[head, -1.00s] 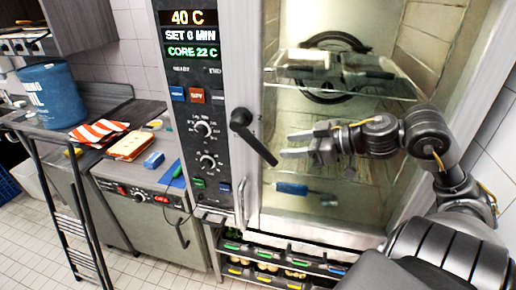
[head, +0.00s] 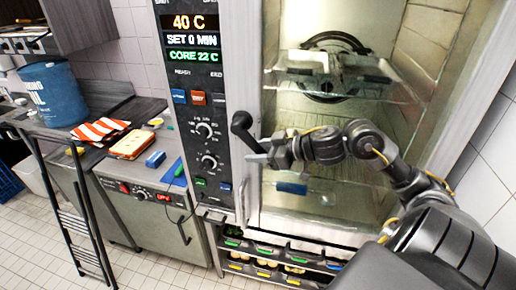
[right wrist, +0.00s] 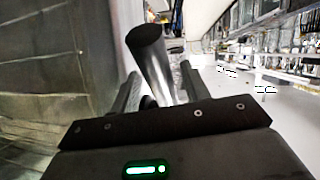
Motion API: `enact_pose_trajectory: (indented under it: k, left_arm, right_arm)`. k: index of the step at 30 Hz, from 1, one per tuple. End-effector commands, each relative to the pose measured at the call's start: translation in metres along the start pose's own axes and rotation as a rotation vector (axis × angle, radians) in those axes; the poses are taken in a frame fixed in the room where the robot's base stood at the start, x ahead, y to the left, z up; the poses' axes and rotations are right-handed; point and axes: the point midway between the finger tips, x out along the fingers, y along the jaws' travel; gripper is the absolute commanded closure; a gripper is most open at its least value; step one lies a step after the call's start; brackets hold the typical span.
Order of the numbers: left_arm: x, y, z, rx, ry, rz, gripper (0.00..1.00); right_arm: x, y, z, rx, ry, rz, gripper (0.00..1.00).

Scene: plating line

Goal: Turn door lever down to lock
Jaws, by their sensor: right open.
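The black door lever (head: 242,124) is at the left edge of the oven's glass door. Its arm slants down and to the right, and its lower end is partly hidden by my right gripper. My right gripper (head: 260,157) is open at the lever's lower part. In the right wrist view the lever (right wrist: 148,50) stands between the two spread fingers (right wrist: 160,80); I cannot tell whether they touch it. My left gripper is not in view.
The oven's control panel (head: 205,110) reads 40 C. A blue bucket (head: 52,95) and a striped cloth (head: 100,130) are on the left counter. A rack of trays (head: 270,262) sits below the oven. The tiled floor at left has a black ladder-like stand (head: 75,215).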

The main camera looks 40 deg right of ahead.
Motion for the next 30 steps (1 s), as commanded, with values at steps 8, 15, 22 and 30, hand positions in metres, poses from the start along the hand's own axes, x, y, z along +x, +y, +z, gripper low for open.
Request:
enact_pose_trajectory:
  k: [8,15,22,30]
  left_arm:
    - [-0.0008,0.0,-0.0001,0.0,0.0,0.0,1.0]
    - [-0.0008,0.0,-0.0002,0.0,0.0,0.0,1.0]
    - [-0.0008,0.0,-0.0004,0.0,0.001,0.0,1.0]
    - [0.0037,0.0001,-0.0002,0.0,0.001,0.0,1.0]
  right_arm:
    - [0.0034,-0.0004,0.0001,-0.001,0.0,0.0,0.54]
    - [0.0031,-0.0003,0.0,-0.001,0.0,0.0,0.75]
    - [0.0029,-0.0001,0.0,-0.001,0.0,0.0,1.0]
    - [0.0046,-0.0006,0.0021,0.0,0.013,0.001,1.0]
